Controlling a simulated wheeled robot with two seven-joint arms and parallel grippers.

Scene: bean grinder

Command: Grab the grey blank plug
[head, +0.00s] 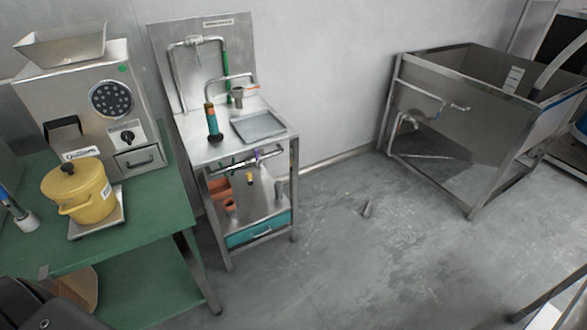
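I cannot tell for sure which thing is the grey blank plug. A small grey pointed piece (367,208) lies on the open floor, right of the steel stand. A small grey cylinder (278,190) stands on the lower shelf of the steel stand (291,150), near its right side. Both are too small to make out in detail. Neither of my grippers shows in the head view. A dark part at the bottom left corner looks like my own arm, with no fingers visible.
A green table (150,225) at left bears a steel grinder (85,100) and a yellow pot (85,195) on a scale (97,226). The stand holds a tray (258,127), orange-brown pieces (220,188) and a teal drawer (258,230).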

